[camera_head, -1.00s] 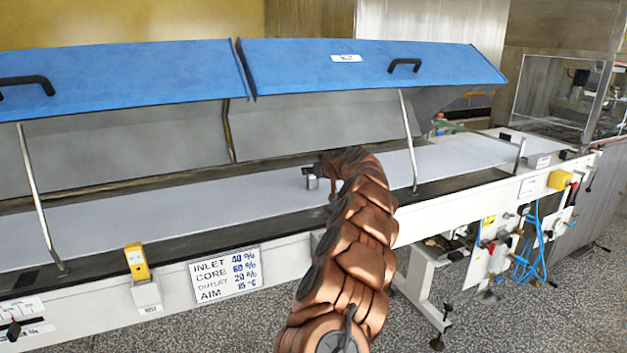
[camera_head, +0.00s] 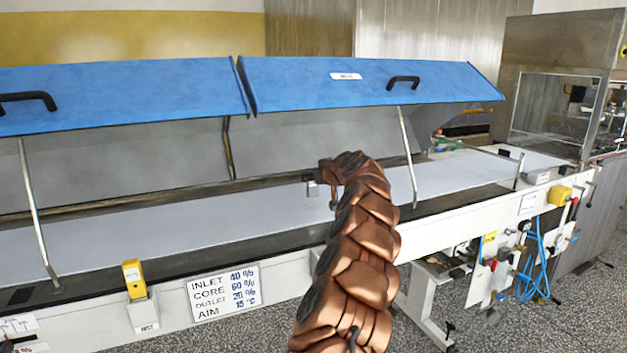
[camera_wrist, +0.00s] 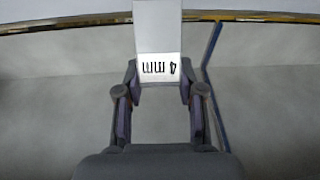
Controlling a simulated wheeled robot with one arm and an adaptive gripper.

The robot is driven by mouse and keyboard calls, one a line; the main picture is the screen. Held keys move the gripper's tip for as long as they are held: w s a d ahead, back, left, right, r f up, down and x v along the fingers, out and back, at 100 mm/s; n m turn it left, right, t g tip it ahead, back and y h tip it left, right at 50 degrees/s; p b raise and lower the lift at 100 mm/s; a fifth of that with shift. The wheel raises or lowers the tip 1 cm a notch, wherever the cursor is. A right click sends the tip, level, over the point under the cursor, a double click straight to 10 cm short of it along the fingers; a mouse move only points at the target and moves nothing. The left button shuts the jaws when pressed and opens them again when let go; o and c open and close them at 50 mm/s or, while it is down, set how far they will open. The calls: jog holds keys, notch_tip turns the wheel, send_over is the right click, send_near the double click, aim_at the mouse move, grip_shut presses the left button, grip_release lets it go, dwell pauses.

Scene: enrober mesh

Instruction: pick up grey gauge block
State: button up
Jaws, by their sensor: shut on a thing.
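The grey gauge block (camera_wrist: 158,28) shows in the wrist view between the fingertips of my gripper (camera_wrist: 159,88). A white label reading "4 mm" is on the face towards the camera. My gripper is shut on the block, with one finger on each side. In the head view the block (camera_head: 312,189) is small and hangs at the end of my gripper (camera_head: 316,178), over the pale conveyor belt (camera_head: 150,225). The gap between block and belt is hard to judge there.
Two blue hinged covers (camera_head: 370,75) are propped open above the belt on metal struts (camera_head: 408,158). A yellow device (camera_head: 133,277) and a sign with percentages (camera_head: 223,293) are on the front rail. The belt on both sides of the block is clear.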

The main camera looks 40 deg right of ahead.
jog(key=s+a+r+b, duration=0.1)
jog(key=s+a+b, duration=0.1)
jog(key=s+a, duration=0.8)
jog(key=shift+s+a+r, duration=0.25)
jog(key=shift+s+a, duration=0.1)
jog(key=shift+a, duration=0.1)
